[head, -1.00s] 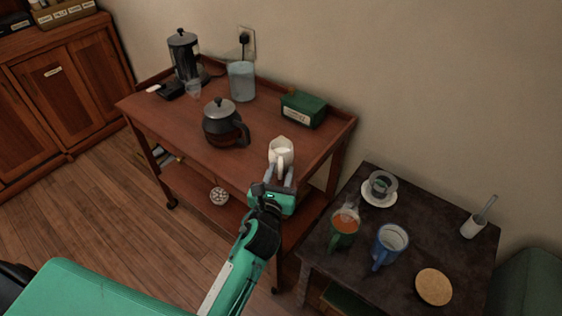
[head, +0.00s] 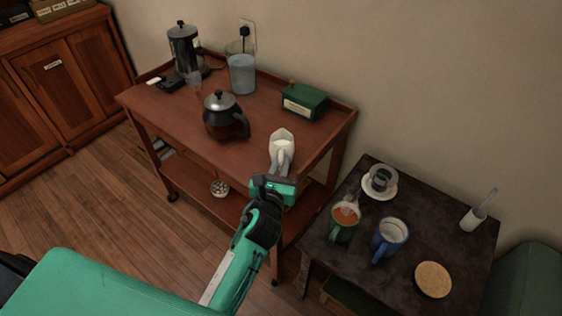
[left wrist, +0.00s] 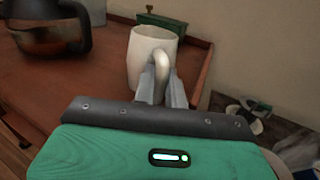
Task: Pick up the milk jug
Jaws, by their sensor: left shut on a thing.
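The milk jug (head: 282,146) is a small white jug with a handle, at the front right of the wooden trolley. It also shows in the left wrist view (left wrist: 150,47), where its handle lies between the fingers. My left gripper (head: 279,168) is shut on the jug's handle. The jug looks upright; I cannot tell whether its base is clear of the trolley top. The fingers show in the left wrist view (left wrist: 161,90) too. My right gripper is not in view.
On the trolley (head: 180,128) stand a dark teapot (head: 222,118), a green box (head: 304,101), a clear pitcher (head: 241,73) and a kettle-like pot (head: 184,50). A dark side table (head: 408,268) at right holds a green mug (head: 343,222), a blue mug (head: 390,239) and a cork coaster (head: 433,280).

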